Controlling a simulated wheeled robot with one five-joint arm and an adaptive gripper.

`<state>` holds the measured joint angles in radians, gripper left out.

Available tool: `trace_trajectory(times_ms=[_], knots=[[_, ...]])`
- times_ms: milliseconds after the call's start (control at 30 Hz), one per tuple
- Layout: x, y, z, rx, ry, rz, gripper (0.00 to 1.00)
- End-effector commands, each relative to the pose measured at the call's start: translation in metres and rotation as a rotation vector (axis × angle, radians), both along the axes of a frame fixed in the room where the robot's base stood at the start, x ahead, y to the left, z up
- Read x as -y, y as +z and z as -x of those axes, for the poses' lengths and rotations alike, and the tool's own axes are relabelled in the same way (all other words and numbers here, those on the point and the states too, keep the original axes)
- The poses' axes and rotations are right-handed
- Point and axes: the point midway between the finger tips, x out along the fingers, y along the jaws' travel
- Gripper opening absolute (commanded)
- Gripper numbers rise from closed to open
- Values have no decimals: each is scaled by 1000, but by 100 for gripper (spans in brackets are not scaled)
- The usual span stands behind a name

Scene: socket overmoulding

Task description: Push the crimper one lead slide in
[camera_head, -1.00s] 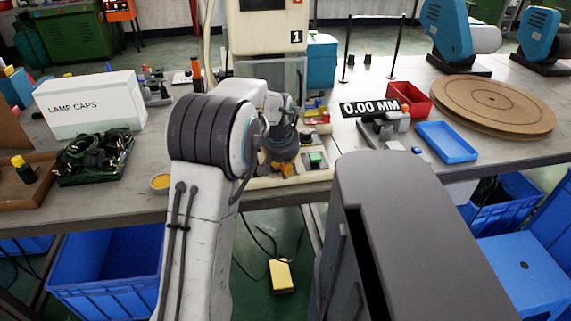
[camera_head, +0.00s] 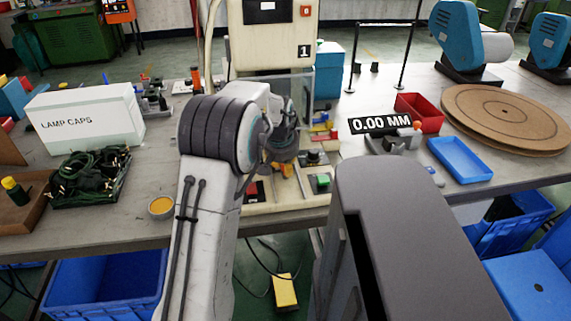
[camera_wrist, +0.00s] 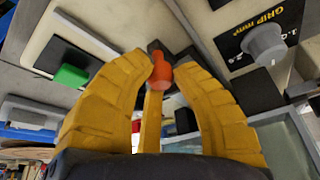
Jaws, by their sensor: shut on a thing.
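Crimper one (camera_head: 268,42) is the cream machine marked "1" at the back middle of the bench. In the wrist view, my gripper (camera_wrist: 160,68) has its yellow fingers closed around a small orange-red knob (camera_wrist: 161,76) on a dark stem. I take the knob to be the lead slide's handle; the slide itself is mostly hidden by the fingers. In the head view, my gripper (camera_head: 283,169) is low at the front of crimper one, partly hidden by my arm. How far in the slide sits cannot be seen.
A green button (camera_head: 322,180) is right of my gripper, and a red one (camera_head: 252,190) is left. A grip dial (camera_wrist: 263,45) is close by in the wrist view. A "0.00 MM" gauge (camera_head: 380,124), red bin (camera_head: 419,112) and blue tray (camera_head: 460,159) stand right.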

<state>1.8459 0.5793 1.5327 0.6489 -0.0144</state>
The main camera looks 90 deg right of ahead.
Motion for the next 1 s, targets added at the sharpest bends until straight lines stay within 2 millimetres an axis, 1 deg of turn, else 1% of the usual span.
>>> trace_trajectory(times_ms=[33,67,300,533,667,767,1000], knots=[[7,5,-1,-6,5,23,0],[7,5,-1,-6,5,23,28],[5,3,-1,-5,4,18,49],[4,3,0,-4,2,15,49],[2,8,-1,-4,2,15,49],[-1,17,-2,-4,2,16,49],[-16,54,-6,-5,3,18,49]])
